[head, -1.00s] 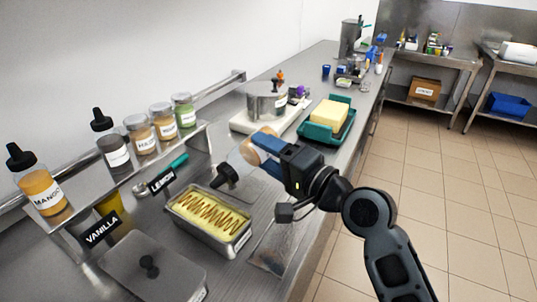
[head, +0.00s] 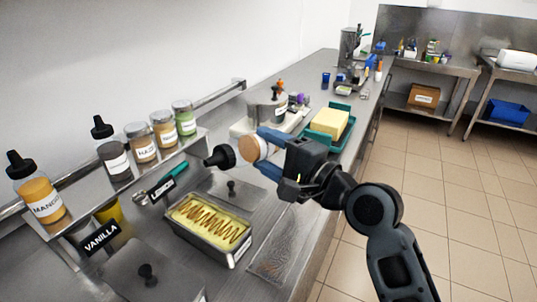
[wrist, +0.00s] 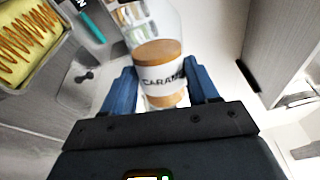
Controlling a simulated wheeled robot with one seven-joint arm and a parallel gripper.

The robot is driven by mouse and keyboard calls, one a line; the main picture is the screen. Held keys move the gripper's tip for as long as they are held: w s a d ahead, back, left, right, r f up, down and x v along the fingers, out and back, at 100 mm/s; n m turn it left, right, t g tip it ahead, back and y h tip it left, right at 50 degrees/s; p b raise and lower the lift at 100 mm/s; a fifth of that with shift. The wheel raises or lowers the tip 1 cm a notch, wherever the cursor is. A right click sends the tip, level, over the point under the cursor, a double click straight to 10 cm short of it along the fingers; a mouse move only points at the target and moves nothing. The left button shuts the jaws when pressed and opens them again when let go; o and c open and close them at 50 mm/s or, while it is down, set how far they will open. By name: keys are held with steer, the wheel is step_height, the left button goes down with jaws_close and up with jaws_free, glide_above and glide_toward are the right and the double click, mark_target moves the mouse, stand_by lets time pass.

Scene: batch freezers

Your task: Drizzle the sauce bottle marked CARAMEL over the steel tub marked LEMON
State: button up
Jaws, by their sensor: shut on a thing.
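My gripper (head: 270,152) is shut on the CARAMEL sauce bottle (head: 252,149), which lies sideways in the head view with its black nozzle cap pointing left. In the wrist view the bottle (wrist: 162,75) sits between my blue fingers (wrist: 163,92) and its CARAMEL label shows partly. The LEMON tub (head: 238,255) is a steel tub of pale yellow ice cream with a brown zigzag drizzle on top. It stands open at the left of my gripper, and it also shows at the upper left of the wrist view (wrist: 22,86). The LEMON sign (head: 162,189) stands behind it. The bottle is above and behind the tub.
A steel lid with a knob (head: 231,188) lies behind the tub. A VANILLA sign (head: 101,238) and a lidded tub (head: 148,278) are at front left. A shelf holds the MANGO bottle (head: 39,192) and several jars. A butter tray (head: 318,138) stands beyond my gripper.

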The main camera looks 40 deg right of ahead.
steer(key=shift+r+m, duration=1.05)
steer(key=shift+m, duration=0.55)
step_height(320, 180, up, 2)
steer(key=m, duration=0.4)
steer(key=shift+r+m, duration=0.25)
steer(key=shift+m, duration=0.05)
step_height(320, 180, up, 2)
steer(key=m, duration=0.8)
steer(key=shift+s, duration=0.1)
